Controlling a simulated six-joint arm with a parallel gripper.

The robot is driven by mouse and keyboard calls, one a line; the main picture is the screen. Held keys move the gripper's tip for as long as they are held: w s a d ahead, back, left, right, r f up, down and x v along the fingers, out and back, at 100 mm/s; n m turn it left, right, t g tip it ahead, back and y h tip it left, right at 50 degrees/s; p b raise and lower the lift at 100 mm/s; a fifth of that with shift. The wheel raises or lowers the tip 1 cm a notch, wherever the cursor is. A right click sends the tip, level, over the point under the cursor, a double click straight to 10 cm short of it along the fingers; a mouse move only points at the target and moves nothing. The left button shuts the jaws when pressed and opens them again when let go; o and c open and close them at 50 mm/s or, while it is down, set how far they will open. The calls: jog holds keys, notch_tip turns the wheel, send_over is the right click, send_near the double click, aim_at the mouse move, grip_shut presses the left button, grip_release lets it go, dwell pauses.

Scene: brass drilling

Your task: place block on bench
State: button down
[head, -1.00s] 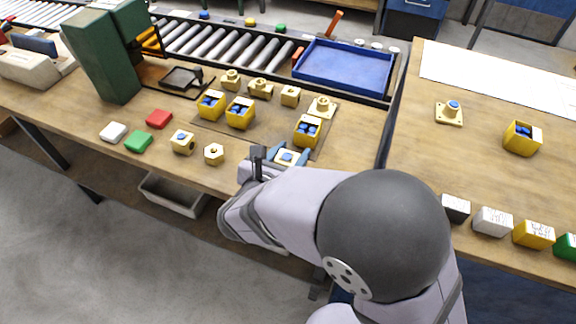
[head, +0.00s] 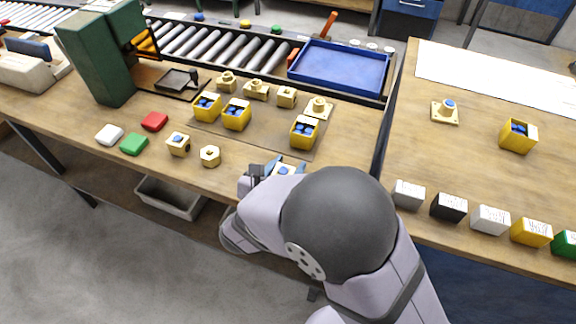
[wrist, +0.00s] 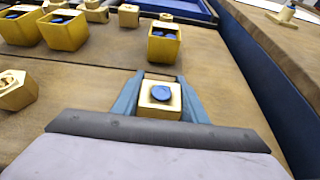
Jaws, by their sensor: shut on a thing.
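My gripper (head: 282,168) is near the front edge of the left bench (head: 235,178), its blue fingers closed on a brass block (wrist: 160,97) with a blue round plug on top. The block sits upright between the fingers in the wrist view, and my arm hides much of it in the head view. I cannot tell whether its underside touches the bench top.
Yellow bins (head: 304,132) with blue contents and several brass parts stand behind the gripper. A dark divider (head: 384,130) separates the right bench, which holds a row of labelled blocks (head: 449,207). A green press (head: 100,60) stands at left. Wood beside the gripper is clear.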

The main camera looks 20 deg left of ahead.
jog(key=shift+f, duration=0.15)
jog(key=c, duration=1.1)
grip_release()
jog(key=shift+r, duration=0.2)
jog(key=v, duration=1.2)
